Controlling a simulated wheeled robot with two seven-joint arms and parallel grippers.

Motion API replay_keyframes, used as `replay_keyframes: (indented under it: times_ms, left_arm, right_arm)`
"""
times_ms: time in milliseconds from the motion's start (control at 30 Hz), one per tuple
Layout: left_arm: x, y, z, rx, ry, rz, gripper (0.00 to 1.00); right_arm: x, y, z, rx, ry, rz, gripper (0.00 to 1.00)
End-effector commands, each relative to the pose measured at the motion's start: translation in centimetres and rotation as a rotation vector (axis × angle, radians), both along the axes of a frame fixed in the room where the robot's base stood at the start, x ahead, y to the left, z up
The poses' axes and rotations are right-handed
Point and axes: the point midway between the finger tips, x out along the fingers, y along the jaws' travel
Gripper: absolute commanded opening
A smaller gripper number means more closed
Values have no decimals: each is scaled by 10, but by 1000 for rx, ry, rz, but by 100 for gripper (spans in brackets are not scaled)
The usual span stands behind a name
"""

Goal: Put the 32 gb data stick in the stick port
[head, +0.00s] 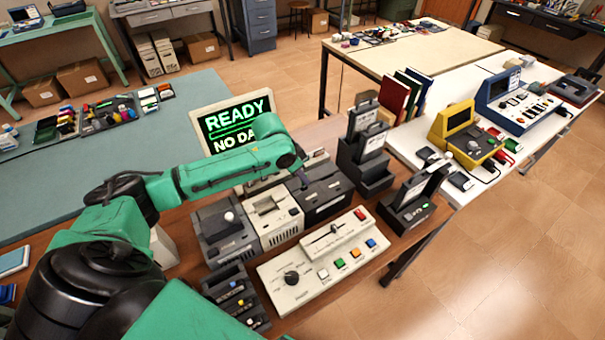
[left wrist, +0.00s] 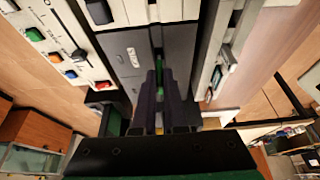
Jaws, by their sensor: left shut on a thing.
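My left gripper (head: 303,180) reaches from the left over the dark box (head: 325,207) in the row of devices, and it points down. In the left wrist view, the two dark fingers (left wrist: 164,105) are closed together at the dark grey box (left wrist: 125,50). A thin green strip (left wrist: 160,65) shows between or just beyond the fingers, but I cannot read a label on it. It may be the held data stick; most of it is hidden by the fingers. I cannot tell whether it is in a slot. My right gripper is not in view.
A screen (head: 236,122) behind the arm reads "READY" and "NO DA", partly covered. A beige control panel (head: 300,285) with coloured buttons stands in front. A dark rack (head: 235,288) with small coloured pieces is beside it. Tall dark holders (head: 374,172) stand close on the right.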

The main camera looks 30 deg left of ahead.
Motion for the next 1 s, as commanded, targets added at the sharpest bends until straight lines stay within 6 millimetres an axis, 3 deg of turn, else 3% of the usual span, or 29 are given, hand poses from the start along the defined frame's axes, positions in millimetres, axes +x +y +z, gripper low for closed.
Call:
replay_keyframes:
  times_ms: [533,1000]
  left_arm:
    - [0,0,-2,-1,-1,0,0]
    - [0,0,-23,0,0,-1,0]
  right_arm:
    - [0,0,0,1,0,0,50]
    - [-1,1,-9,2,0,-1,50]
